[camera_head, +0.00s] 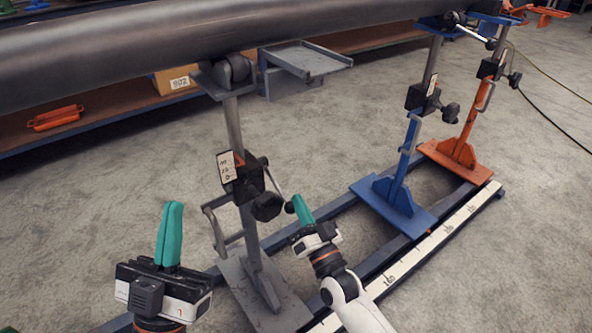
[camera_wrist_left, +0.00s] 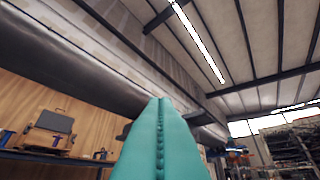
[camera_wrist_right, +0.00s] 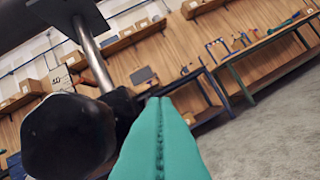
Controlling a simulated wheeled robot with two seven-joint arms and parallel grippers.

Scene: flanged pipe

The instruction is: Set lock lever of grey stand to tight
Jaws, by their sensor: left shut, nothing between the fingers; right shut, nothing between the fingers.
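The grey stand (camera_head: 232,125) stands upright under the pipe (camera_head: 120,50), with a black clamp block and a dark knob (camera_head: 267,206) on its post. Its thin lock lever (camera_head: 274,183) slopes down to the right from the block to a dark ball end. My right gripper (camera_head: 299,203) is shut, its teal tips right beside the ball end; I cannot tell whether they touch. In the right wrist view the knob (camera_wrist_right: 68,135) looms left of the shut fingers, partly hiding the block. My left gripper (camera_head: 174,208) is shut and empty, pointing up, left of the stand.
A blue stand (camera_head: 393,195) and an orange stand (camera_head: 460,145) stand further right on the same rail frame, beside a white scale strip (camera_head: 440,232). A grey bracket shelf (camera_head: 305,60) is behind the grey stand. Open floor lies at right.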

